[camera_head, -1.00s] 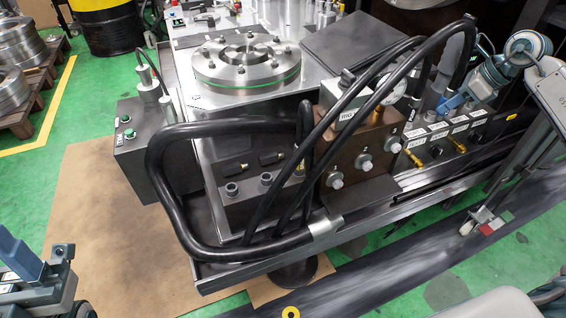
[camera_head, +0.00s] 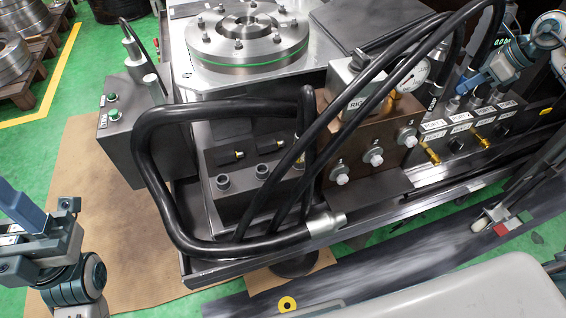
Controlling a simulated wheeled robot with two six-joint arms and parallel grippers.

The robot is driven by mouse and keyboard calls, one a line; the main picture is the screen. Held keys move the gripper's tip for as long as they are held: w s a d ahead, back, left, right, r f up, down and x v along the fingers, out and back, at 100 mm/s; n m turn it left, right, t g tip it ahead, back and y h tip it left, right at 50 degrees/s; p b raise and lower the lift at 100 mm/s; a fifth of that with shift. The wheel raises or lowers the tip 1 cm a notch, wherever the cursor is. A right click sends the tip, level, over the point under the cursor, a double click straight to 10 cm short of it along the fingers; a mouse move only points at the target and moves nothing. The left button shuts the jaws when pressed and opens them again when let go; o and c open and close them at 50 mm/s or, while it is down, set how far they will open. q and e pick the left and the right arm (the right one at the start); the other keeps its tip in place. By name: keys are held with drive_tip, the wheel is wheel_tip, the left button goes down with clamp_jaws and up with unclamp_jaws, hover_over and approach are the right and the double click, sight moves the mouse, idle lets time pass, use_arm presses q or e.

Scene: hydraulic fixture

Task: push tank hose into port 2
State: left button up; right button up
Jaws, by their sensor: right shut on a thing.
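My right gripper (camera_head: 478,82) has blue fingers and is shut on the end of a black hose (camera_head: 497,28), which arches down from the upper right. It is just above the row of white-labelled port blocks (camera_head: 460,140) at the right. Whether the held hose end touches a port is hidden by the fingers. A second hose end with a label (camera_head: 434,98) stands beside the gripper on its left. My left gripper (camera_head: 45,212) is empty at the lower left, away from the fixture.
A brown block (camera_head: 372,135) with a gauge (camera_head: 410,73) and white knobs stands left of the ports. A thick black hose (camera_head: 150,170) loops along the tray's left side. A steel flange (camera_head: 248,35) stands at the back. Brown floor board (camera_head: 95,150) is clear.

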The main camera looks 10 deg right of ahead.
drive_tip(key=shift+f, duration=0.15)
idle(0.5)
drive_tip(key=shift+f+b, duration=0.35)
drive_tip(key=shift+f+b, duration=0.6)
drive_tip(key=shift+f, duration=0.35)
idle(0.4)
drive_tip(key=o, duration=1.1)
drive_tip(key=shift+c, duration=0.2)
